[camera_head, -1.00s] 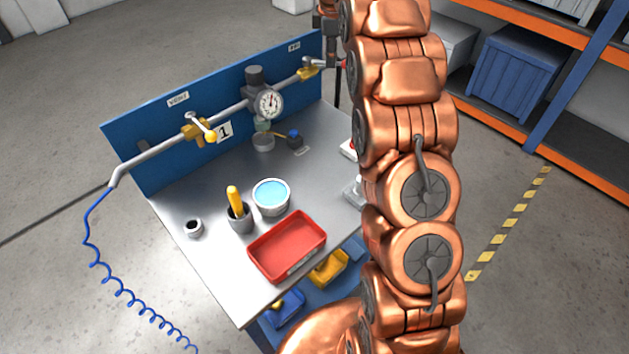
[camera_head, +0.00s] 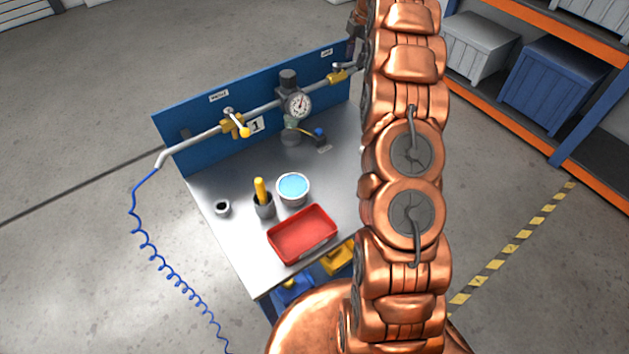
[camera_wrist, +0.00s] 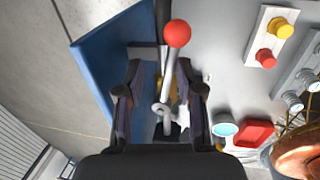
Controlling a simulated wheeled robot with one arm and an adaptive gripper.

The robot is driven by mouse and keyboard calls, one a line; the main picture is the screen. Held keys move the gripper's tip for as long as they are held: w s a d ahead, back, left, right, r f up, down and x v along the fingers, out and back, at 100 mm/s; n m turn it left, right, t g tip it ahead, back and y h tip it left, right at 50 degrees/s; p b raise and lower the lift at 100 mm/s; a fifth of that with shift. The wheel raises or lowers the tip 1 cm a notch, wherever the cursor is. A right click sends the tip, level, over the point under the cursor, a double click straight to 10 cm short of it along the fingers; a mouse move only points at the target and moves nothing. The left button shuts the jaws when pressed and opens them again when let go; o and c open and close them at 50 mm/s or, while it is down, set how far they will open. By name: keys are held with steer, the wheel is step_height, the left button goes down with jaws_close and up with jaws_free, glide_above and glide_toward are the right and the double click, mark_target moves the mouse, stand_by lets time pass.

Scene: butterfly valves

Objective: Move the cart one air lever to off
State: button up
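The air lever is a grey handle with a red ball end (camera_wrist: 177,33) in the wrist view. My gripper (camera_wrist: 160,93) is open, with one dark finger on each side of the lever's grey shaft (camera_wrist: 169,78). Gaps seem to remain on both sides, and contact is unclear. In the head view the right-hand yellow valve (camera_head: 338,76) sits on the pipe of cart one's blue panel (camera_head: 200,137), under a small label. Its red ball and my gripper are hidden behind my arm there.
The vent lever with a yellow ball (camera_head: 237,124) is left of the gauge (camera_head: 298,103). A red tray (camera_head: 303,234), a blue-filled bowl (camera_head: 293,188) and a cup with a yellow handle (camera_head: 263,200) stand on the cart top. Shelving with crates (camera_head: 552,83) is at right.

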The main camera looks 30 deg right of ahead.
steer(key=shift+w+r+b, duration=0.1)
steer(key=shift+r+b, duration=0.15)
steer(key=shift+b, duration=0.15)
steer(key=shift+s+d+r+b, duration=0.1)
steer(key=shift+s+r+b, duration=0.1)
steer(key=shift+r, duration=0.25)
steer(key=shift+s+d+r+b, duration=0.1)
steer(key=shift+r+b, duration=0.05)
steer(key=shift+r, duration=0.3)
steer(key=r, duration=0.2)
steer(key=s+r+b, duration=0.1)
steer(key=r, duration=0.2)
steer(key=shift+a+r, duration=0.1)
